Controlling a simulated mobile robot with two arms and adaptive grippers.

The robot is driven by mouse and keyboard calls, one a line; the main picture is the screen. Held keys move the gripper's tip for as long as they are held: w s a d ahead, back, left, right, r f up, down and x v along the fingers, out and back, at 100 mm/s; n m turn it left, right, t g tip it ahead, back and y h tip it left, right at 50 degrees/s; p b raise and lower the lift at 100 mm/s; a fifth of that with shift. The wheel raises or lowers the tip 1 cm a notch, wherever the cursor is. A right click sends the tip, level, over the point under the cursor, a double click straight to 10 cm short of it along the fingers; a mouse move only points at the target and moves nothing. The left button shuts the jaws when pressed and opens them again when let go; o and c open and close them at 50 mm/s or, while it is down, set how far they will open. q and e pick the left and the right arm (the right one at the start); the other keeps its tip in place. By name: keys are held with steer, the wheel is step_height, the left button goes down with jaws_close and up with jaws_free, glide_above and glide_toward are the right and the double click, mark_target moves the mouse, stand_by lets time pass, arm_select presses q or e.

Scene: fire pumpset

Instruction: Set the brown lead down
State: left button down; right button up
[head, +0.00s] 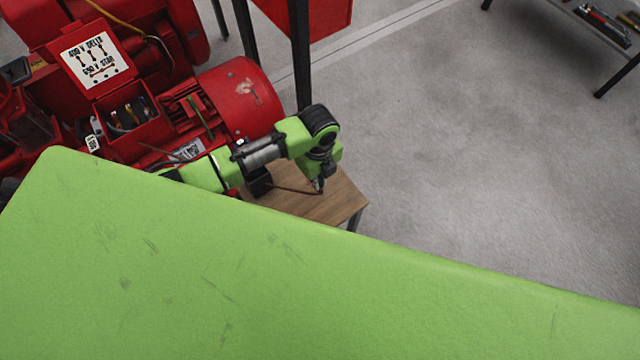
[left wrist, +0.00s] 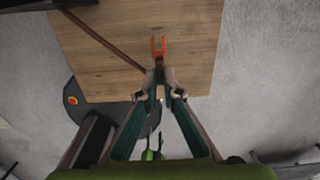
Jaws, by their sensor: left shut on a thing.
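My left gripper (head: 319,187) is over the small wooden table (head: 335,203) beside the red motor. In the left wrist view its fingertips (left wrist: 159,80) are shut on the end of the brown lead (left wrist: 108,42). An orange fork-shaped lug (left wrist: 158,48) sticks out past the fingertips. The rest of the lead runs as a thin brown line over the wooden top toward the upper left. The lug appears close above the wood, but I cannot tell whether it touches. The right gripper is not in view.
The red motor (head: 240,98) has an open terminal box (head: 128,112) with a labelled lid (head: 95,60). A black object (head: 259,182) is at the table's left side. Dark posts (head: 300,50) stand behind. Grey floor (head: 460,150) is clear to the right.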

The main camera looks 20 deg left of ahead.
arm_select(q)
steer(key=shift+w+d+f, duration=0.15)
steer(key=shift+f, duration=1.65)
steer(key=shift+f+b, duration=0.15)
steer(key=shift+b, duration=0.2)
steer(key=c, duration=2.2)
jaws_free()
steer(key=shift+r, duration=0.25)
step_height(320, 180, up, 12)
steer(key=shift+f+p, duration=0.1)
steer(key=shift+p, duration=0.75)
